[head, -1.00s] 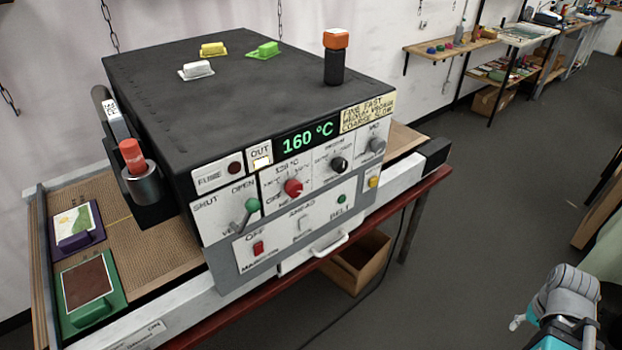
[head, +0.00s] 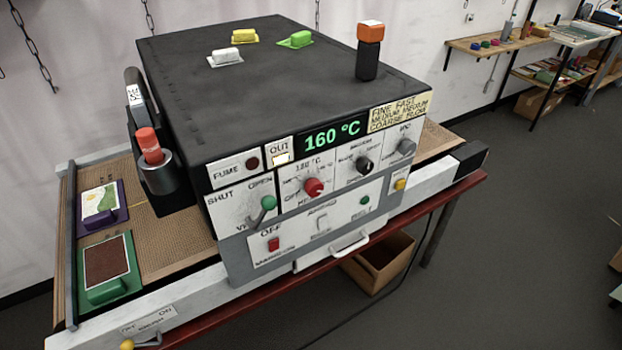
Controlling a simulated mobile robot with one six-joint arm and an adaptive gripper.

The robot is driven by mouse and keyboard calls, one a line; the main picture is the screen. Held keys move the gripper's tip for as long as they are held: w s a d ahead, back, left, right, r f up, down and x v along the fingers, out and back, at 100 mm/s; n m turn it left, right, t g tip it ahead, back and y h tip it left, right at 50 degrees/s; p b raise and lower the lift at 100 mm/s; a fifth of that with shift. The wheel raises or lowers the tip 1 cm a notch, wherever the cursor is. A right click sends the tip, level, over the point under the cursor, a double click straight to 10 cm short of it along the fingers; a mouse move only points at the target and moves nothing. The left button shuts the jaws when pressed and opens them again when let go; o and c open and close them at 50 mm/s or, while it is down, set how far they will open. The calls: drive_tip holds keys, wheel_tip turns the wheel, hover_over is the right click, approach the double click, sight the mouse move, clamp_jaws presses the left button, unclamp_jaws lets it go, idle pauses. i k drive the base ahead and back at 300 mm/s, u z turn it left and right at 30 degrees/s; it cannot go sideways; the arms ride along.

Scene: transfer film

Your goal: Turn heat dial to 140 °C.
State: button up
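The heat dial (head: 314,187) is a red round knob on the front panel of the dark oven-like machine (head: 270,90). Small markings surround it, too small to read surely. The green digital display (head: 331,135) above it reads 160 °C. A black knob (head: 364,165) and a grey knob (head: 406,147) sit to the right of the red dial. My gripper does not show in the head view now.
A green-tipped lever (head: 267,203) and a red switch (head: 273,244) share the panel. A white handle (head: 350,243) juts out below. A mesh belt (head: 165,240) with purple and green trays lies left. Open floor (head: 480,290) is at right.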

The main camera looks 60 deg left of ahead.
sight(314, 188)
drive_tip(key=u, duration=0.15)
drive_tip(key=k, duration=0.8)
drive_tip(key=u, duration=2.7)
